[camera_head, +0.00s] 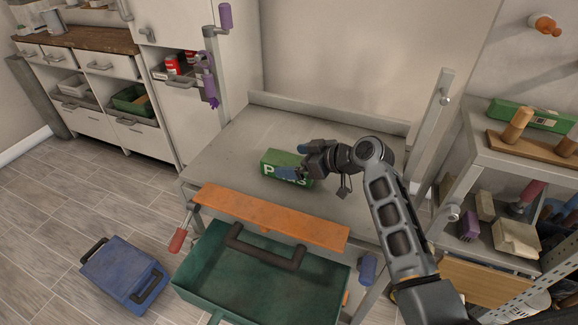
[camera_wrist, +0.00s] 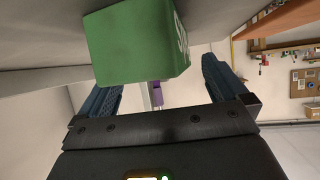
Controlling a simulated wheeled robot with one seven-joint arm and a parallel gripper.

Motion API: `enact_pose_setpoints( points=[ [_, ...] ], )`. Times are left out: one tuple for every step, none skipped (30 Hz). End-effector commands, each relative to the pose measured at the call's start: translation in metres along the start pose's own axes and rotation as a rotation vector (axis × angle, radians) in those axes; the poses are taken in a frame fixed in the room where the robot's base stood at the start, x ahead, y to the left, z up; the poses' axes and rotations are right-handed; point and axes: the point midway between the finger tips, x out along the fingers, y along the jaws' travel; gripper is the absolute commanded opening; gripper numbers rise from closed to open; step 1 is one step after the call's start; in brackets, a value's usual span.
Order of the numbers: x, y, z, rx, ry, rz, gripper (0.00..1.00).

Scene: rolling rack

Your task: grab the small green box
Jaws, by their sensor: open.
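The small green box (camera_head: 271,163) with white lettering lies on the grey top of the rolling rack (camera_head: 225,160), in the head view. My gripper (camera_head: 292,162) is at the box's right part and covers some of it. In the wrist view the green box (camera_wrist: 137,43) is large and close, in front of the open space between my two fingers (camera_wrist: 160,80). The fingers are open and apart, one on each side. Whether either finger touches the box cannot be told.
An orange board (camera_head: 270,215) and a dark green bin (camera_head: 215,265) with a black handle are at the rack's front. A post (camera_head: 437,120) rises at the rack's right. A shelf with wooden blocks (camera_head: 515,240) stands further right. A blue case (camera_head: 122,268) lies on the floor.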

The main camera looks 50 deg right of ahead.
Motion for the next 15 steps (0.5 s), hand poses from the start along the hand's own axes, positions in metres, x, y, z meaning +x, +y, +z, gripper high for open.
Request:
enact_pose_setpoints(
  points=[
    [-0.0001,0.0,0.0001,0.0,0.0,0.0,1.0],
    [-0.0002,0.0,0.0,0.0,0.0,0.0,0.99],
    [-0.0002,0.0,0.0,0.0,0.0,0.0,0.95],
    [-0.0002,0.0,0.0,0.0,0.0,0.0,0.92],
    [-0.0002,0.0,0.0,0.0,0.0,0.0,0.89],
    [-0.0003,0.0,0.0,0.0,0.0,0.0,0.86],
    [-0.0003,0.0,0.0,0.0,0.0,0.0,0.83],
    [-0.0003,-0.0001,0.0,0.0,0.0,0.0,0.8],
    [-0.0003,0.0,0.0,0.0,0.0,0.0,0.76],
    [-0.0003,-0.0001,0.0,0.0,0.0,0.0,0.73],
    [-0.0003,-0.0001,0.0,0.0,0.0,0.0,0.7],
    [-0.0004,-0.0001,0.0,0.0,0.0,0.0,0.67],
    [-0.0004,-0.0001,0.0,0.0,0.0,0.0,0.64],
    [-0.0004,-0.0001,0.0,0.0,0.0,0.0,0.61],
    [-0.0003,-0.0001,0.0001,0.001,0.0,0.0,0.57]
  ],
)
